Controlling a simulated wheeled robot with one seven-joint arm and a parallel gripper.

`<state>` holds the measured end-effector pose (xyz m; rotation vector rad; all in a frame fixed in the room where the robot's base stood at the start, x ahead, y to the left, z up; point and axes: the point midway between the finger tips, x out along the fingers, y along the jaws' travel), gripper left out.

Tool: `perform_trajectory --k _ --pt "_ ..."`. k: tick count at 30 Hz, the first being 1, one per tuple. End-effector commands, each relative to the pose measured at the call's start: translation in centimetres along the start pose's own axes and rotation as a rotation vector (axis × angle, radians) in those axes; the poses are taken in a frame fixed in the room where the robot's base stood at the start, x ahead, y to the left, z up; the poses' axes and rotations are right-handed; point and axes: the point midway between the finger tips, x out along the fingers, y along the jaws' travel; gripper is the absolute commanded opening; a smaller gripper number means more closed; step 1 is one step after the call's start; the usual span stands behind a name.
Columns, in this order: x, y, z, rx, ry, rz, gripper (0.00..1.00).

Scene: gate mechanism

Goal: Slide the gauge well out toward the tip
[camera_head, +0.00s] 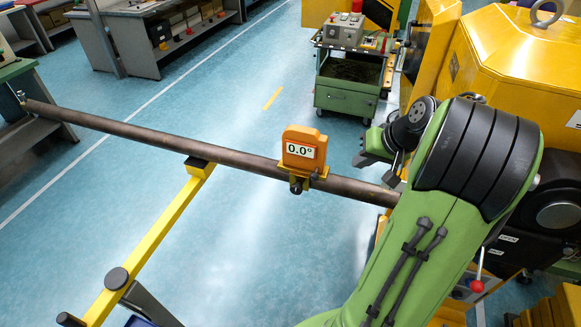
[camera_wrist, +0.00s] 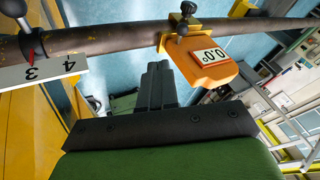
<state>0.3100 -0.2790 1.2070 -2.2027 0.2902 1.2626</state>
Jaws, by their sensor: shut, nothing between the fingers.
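The gauge (camera_head: 301,140) is an orange box with a display reading 0.0°. It sits clamped on a long dark round bar (camera_head: 150,135), right of the bar's middle, with a dark knob under its yellow clamp. The bar's tip (camera_head: 22,98) is at the far left. The wrist view shows the gauge (camera_wrist: 205,62) rotated, hanging from the bar (camera_wrist: 110,38). My gripper (camera_wrist: 158,72) is shut and empty in the wrist view, beside the gauge and apart from the bar. In the head view my arm hides the bar's right end.
A yellow support arm (camera_head: 150,245) with a black pad reaches the bar left of the gauge. A white scale plate (camera_wrist: 40,72) marked 3 and 4 and a dark knob (camera_wrist: 14,8) are by the bar. A green trolley (camera_head: 348,95) and yellow machine (camera_head: 510,50) stand behind. Blue floor is open.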

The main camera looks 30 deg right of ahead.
Motion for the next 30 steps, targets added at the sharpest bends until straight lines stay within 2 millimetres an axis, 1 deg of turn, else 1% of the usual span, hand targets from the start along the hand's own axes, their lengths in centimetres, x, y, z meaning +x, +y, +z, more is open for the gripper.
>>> perform_trajectory --k 1,3,5,8,15,19,21,24,30 --pt "0.0 1.4 -0.2 0.024 0.011 -0.008 0.00" --pt "0.2 2.0 -0.3 0.033 0.017 -0.016 0.00" --pt "0.7 2.0 -0.3 0.033 0.017 -0.018 0.00" --pt "2.5 1.9 -0.2 0.032 0.014 -0.019 0.00" --pt "7.8 1.8 -0.2 0.032 0.011 -0.017 0.00" --pt "10.6 1.6 -0.3 0.032 0.011 -0.017 0.00" --pt "11.0 0.2 -0.3 0.028 0.013 -0.017 0.00" --pt "11.8 -0.8 -0.3 0.030 0.014 -0.016 0.00" --pt "12.3 -1.6 -0.2 0.031 0.015 -0.014 0.00"
